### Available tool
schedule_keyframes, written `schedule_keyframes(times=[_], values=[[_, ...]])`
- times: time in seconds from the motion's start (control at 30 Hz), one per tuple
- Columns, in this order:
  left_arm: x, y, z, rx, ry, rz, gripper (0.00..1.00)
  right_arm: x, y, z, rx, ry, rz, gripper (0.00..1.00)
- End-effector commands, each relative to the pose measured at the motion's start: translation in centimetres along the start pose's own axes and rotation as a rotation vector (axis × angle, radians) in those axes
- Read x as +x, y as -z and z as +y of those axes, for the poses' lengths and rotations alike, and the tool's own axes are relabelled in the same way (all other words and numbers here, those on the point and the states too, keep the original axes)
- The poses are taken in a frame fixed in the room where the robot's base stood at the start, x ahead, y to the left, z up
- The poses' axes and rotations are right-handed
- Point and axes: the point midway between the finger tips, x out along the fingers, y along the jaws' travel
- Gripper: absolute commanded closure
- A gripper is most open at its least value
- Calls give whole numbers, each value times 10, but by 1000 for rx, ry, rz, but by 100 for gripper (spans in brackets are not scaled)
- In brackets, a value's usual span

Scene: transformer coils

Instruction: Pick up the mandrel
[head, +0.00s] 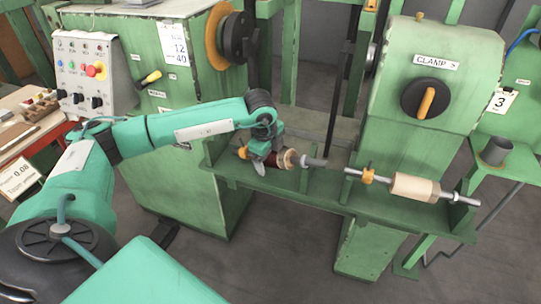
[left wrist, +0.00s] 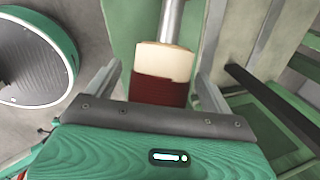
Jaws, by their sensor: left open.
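A mandrel with a dark red winding between cream ends (head: 287,159) lies on the green shelf of the machine in the head view. In the left wrist view its dark red part (left wrist: 160,92), cream block and grey metal shaft show between my fingers. My left gripper (head: 262,165) is over its left part, with fingers open on either side; there are visible gaps beside the winding. The gripper hides the mandrel's left end in the head view. A second rod with a bare cream block (head: 414,187) and an orange collar lies to the right. My right gripper is not in view.
The green shelf (head: 330,196) runs between the left cabinet and the right clamp housing (head: 435,75), which has a black and orange knob. A thin dark upright bar (head: 338,100) stands behind the mandrel. A grey cup (head: 495,151) stands at far right.

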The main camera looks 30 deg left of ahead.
Motion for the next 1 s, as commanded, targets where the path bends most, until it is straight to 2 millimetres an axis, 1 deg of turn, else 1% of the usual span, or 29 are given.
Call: schedule_keyframes(times=[0.03,0.07,0.1,0.17,0.3,0.4,0.67,0.77,0.87,1.0], values=[[0,0,0,0,0,0,15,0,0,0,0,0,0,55],[0,0,0,0,0,0,21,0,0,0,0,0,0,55],[0,0,0,0,0,0,29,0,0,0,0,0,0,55],[0,0,0,0,0,0,41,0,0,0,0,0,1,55],[0,0,0,0,0,0,68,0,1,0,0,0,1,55],[-1,0,0,0,0,1,86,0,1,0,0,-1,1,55],[-3,0,-1,0,3,1,86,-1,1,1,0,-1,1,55],[-7,0,-2,0,4,1,86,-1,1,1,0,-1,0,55],[-15,0,-5,0,7,2,86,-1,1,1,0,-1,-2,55],[-34,0,-10,0,7,2,86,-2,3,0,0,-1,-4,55]])
